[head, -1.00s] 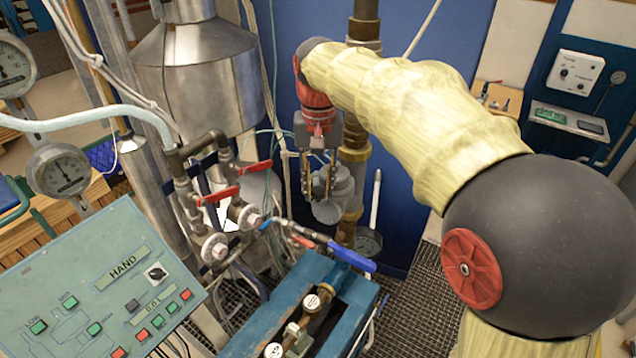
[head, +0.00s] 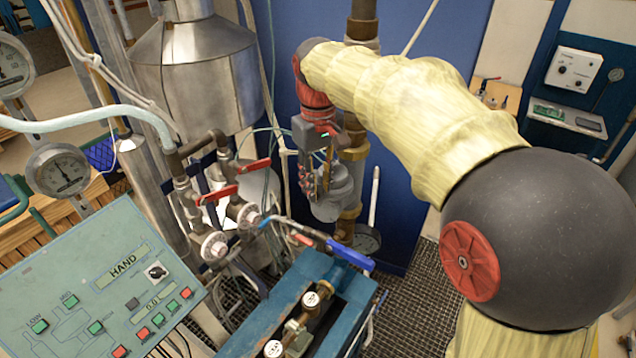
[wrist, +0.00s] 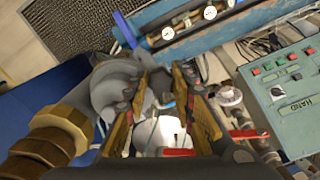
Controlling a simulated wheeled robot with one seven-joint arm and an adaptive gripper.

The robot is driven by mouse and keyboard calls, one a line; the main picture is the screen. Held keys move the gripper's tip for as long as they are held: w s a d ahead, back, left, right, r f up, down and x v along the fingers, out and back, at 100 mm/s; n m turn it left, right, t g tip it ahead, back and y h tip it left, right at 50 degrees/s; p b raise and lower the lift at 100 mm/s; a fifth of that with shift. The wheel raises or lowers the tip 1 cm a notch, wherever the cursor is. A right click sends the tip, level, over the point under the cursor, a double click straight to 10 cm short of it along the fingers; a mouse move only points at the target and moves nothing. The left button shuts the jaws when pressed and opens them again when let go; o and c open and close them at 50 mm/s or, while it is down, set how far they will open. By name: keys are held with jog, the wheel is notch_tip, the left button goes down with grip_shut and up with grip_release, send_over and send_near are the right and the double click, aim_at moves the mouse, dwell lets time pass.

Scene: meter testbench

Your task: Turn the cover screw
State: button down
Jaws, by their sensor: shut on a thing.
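The grey metal meter body (head: 338,194) sits on the vertical pipe in the middle of the head view. It also shows left of my fingers in the wrist view (wrist: 108,82). My gripper (head: 317,192) points down at the meter's left side in the head view, its two fingers close against it. In the wrist view my gripper's gold-padded fingers (wrist: 161,80) reach to the meter's right edge, with a gap between them nearer the palm. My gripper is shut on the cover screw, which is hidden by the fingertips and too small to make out.
Brass fittings (wrist: 58,130) join the meter to the pipe. Red-handled valves (head: 217,194) stand to the left, and a blue-handled lever (head: 350,255) lies below. A green control panel (head: 85,290) is at lower left. A blue bench (head: 270,315) fills the front.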

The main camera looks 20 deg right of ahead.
aim_at(318, 189)
dwell(0.3)
jog(key=c, duration=1.5)
grip_release()
jog(key=shift+r, duration=3.95)
